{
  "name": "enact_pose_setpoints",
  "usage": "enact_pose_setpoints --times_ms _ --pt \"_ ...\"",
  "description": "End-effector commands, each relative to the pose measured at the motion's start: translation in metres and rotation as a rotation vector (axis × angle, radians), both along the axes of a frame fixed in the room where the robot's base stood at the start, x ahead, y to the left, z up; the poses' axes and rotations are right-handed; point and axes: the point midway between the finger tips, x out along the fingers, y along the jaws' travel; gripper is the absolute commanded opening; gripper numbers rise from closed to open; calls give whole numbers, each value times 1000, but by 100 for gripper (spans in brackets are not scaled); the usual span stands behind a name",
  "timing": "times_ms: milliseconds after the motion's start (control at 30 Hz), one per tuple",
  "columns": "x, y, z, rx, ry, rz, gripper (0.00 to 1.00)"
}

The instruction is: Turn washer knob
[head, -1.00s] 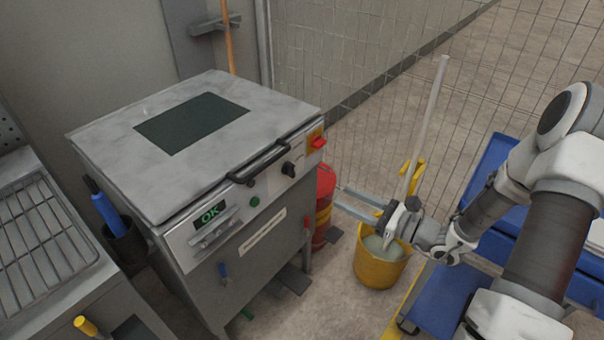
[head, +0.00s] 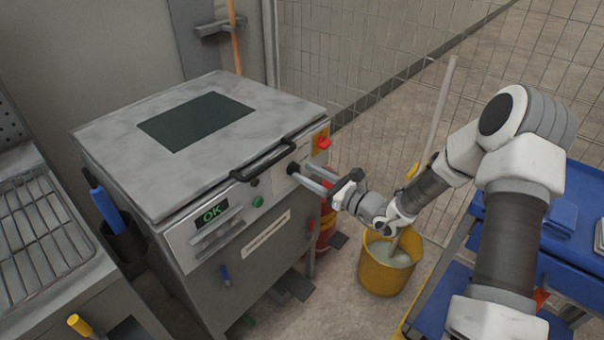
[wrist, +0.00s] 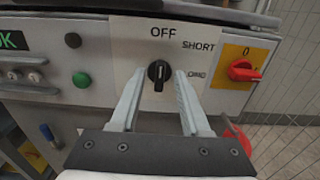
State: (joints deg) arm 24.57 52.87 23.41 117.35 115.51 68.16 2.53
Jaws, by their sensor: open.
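The washer (head: 180,240) is a grey metal box with a dark window in its lid and a front panel. Its black knob (wrist: 159,72) shows in the wrist view on a white plate marked OFF, SHORT and a partly hidden third label. The knob's white line points up toward OFF. My gripper (wrist: 155,85) is open, with one finger on either side of the knob. I cannot tell whether the fingers touch it.
A red switch (wrist: 243,69) on a yellow plate is right of the knob. A green button (wrist: 82,80) and a display (head: 211,214) are left. A black handle (head: 264,160) runs above. A yellow bucket (head: 385,277) and blue cart (head: 570,240) stand right.

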Motion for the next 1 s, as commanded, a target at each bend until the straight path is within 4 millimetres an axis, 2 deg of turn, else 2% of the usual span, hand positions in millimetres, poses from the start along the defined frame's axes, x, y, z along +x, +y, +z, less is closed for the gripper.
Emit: enact_pose_setpoints --times_ms 200,500,567,767,800,1000 --pt "13 16 -1 -1 -1 0 46" --pt "15 18 0 0 0 -1 46" --pt "14 18 0 0 0 -1 39" --pt "14 18 0 0 0 -1 3" --pt "14 18 0 0 0 -1 0" --pt "14 18 0 0 0 -1 0"
